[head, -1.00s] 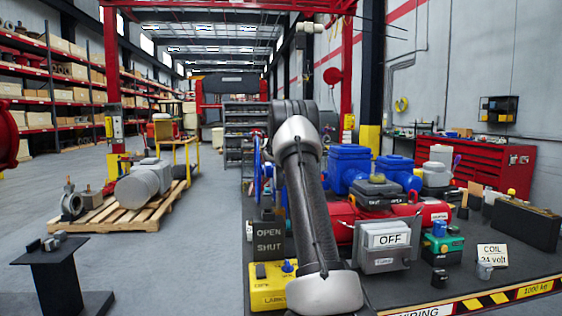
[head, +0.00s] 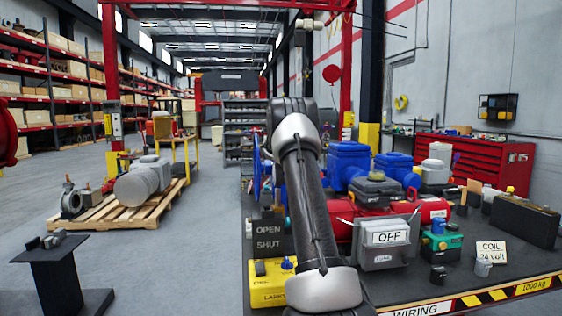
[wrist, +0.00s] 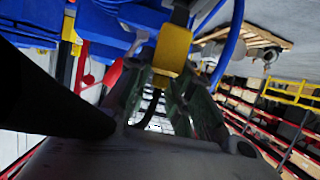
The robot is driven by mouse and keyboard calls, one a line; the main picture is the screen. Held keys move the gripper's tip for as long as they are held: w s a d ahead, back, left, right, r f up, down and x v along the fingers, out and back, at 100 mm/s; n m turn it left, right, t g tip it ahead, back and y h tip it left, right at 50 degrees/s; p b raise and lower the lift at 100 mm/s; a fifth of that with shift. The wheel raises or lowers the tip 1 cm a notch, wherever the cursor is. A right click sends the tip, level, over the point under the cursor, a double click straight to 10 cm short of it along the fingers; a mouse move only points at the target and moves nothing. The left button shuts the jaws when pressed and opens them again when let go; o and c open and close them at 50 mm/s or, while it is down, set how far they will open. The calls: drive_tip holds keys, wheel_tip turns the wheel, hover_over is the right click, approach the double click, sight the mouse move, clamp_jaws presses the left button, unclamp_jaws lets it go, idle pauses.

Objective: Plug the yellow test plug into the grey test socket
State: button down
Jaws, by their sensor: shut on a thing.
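In the wrist view the yellow test plug (wrist: 172,48) sits between the green fingers of my gripper (wrist: 173,76), which is shut on it. A dark cable or strap shows below the plug. In the head view my arm stands upright in front of the bench and hides my gripper and the plug. I cannot pick out the grey test socket for certain; a small grey cylinder (head: 483,267) stands by the "COIL 24 volt" card (head: 491,251). In the wrist view, blue valve parts (wrist: 105,28) lie close to the left of the plug.
On the bench are a grey "OFF" box (head: 385,255), a red actuator (head: 432,208), blue valve bodies (head: 350,160), a yellow box (head: 268,294) and an "OPEN SHUT" panel (head: 268,236). A pallet (head: 120,214) and a black stand (head: 55,285) are on the left floor.

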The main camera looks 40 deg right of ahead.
drive_tip(key=shift+f, duration=0.65)
drive_tip(key=shift+r, duration=0.1)
drive_tip(key=shift+r, duration=0.3)
idle(0.4)
drive_tip(key=shift+s+a, duration=0.1)
drive_tip(key=shift+f, duration=0.95)
idle(1.1)
drive_tip(key=c, duration=1.2)
unclamp_jaws()
drive_tip(key=shift+o, duration=0.2)
